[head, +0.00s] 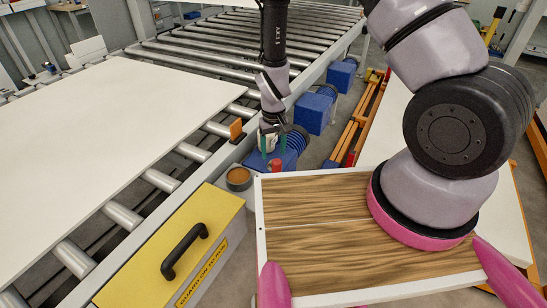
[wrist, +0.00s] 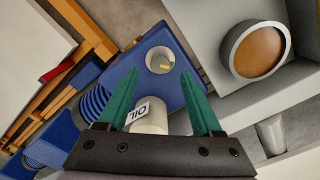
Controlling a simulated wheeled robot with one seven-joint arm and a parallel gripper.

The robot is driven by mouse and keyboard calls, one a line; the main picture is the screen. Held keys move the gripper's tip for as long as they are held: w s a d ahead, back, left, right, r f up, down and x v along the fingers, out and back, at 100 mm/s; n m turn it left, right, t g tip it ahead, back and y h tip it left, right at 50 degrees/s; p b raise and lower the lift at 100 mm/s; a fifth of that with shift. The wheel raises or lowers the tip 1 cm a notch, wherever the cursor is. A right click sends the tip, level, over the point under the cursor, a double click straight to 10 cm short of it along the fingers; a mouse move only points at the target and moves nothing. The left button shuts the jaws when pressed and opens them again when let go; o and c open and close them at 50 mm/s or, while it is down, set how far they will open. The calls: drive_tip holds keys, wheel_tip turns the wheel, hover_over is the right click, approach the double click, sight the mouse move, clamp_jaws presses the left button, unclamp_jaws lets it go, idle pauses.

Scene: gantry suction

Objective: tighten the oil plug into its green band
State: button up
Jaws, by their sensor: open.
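My gripper (head: 273,147) is open above a blue gearbox (head: 284,160) beside the conveyor. In the wrist view its two green fingers (wrist: 160,90) spread over the blue housing (wrist: 125,75). A cream cylinder (wrist: 152,121) with a white OIL label stands between the fingers, close to the palm, its lower part hidden by the gripper; it looks like the oil plug. Whether the fingers touch it, I cannot tell. A pale round fitting (wrist: 160,60) with a small yellow mark sits on the housing beyond the fingertips. I make out no green band.
A round cup with an orange-brown face (head: 238,179) stands left of the gearbox. It also shows in the wrist view (wrist: 259,51). A yellow box with a black handle (head: 185,250) stands nearer. A white sheet (head: 110,130) lies on the rollers.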

wheel_tip(320, 180, up, 7)
drive_tip(key=shift+f, duration=0.1)
idle(0.3)
drive_tip(key=w+d+r+m+t+y, duration=0.15)
drive_tip(key=d+r, duration=0.25)
drive_tip(key=r, duration=0.9)
drive_tip(key=d+r+m+t+y, duration=0.15)
drive_tip(key=d+r, duration=0.25)
drive_tip(key=r, duration=1)
drive_tip(key=s+d+r+m+t, duration=0.2)
drive_tip(key=s+d+r, duration=0.3)
drive_tip(key=s+r, duration=0.2)
drive_tip(key=s+d+r+m+t+h, duration=0.1)
drive_tip(key=s+d+r+m+t, duration=0.1)
drive_tip(key=s+d+r, duration=0.3)
drive_tip(key=v, duration=0.4)
drive_tip(key=shift+s+a+r, duration=0.15)
drive_tip(key=shift+a+r, duration=0.05)
drive_tip(key=shift+r, duration=0.25)
